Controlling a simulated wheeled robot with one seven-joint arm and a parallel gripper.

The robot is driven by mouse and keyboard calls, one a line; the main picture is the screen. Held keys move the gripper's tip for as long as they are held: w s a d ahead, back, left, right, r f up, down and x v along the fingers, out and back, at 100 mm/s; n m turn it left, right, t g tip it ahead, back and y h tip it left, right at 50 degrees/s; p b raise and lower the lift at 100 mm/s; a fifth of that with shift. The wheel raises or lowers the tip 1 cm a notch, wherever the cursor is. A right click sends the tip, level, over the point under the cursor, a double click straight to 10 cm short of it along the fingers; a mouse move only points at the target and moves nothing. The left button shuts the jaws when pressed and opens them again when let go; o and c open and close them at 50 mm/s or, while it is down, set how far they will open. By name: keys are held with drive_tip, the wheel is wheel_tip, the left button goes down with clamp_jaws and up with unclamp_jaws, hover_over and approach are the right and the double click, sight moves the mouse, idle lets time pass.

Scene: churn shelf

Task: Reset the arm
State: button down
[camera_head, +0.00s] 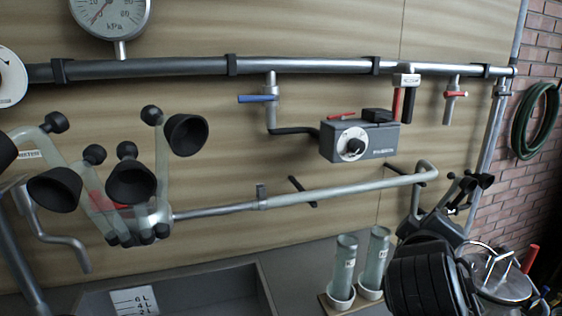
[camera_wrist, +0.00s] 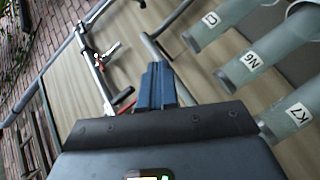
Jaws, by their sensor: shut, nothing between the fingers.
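My gripper (camera_wrist: 160,78) shows in the wrist view as two blue fingers pressed together, shut and empty. It points toward the tan wall panel (camera_wrist: 135,65) and touches nothing that I can see. In the head view, a black rounded part of my arm (camera_head: 425,278) fills the lower right, and I cannot make out the fingertips there.
Labelled tubes (camera_wrist: 262,52) stand close to the right of my fingers in the wrist view; two tubes (camera_head: 343,265) show in a rack in the head view. A pipe (camera_head: 200,67) with valves, a grey control box (camera_head: 350,142) and black-cupped teat clusters (camera_head: 130,182) are on the left and middle.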

drive_tip(key=s+f+n+t+y, duration=0.1)
drive_tip(key=s+f+y, duration=0.2)
drive_tip(key=s+f, duration=0.7)
drive_tip(key=s+f+y, duration=0.4)
drive_tip(key=s+f, duration=0.3)
drive_tip(key=s, duration=0.6)
drive_tip(key=s+a+r+m, duration=0.1)
drive_tip(key=s+m, duration=0.1)
drive_tip(key=s, duration=0.5)
drive_tip(key=s+a+r+m, duration=0.2)
drive_tip(key=s, duration=0.6)
drive_tip(key=s+a+r+m+y, duration=0.1)
drive_tip(key=s+m, duration=0.2)
drive_tip(key=s, duration=0.4)
drive_tip(key=shift+s+a+r, duration=0.15)
drive_tip(key=shift+s+r, duration=0.1)
drive_tip(key=shift+s, duration=0.15)
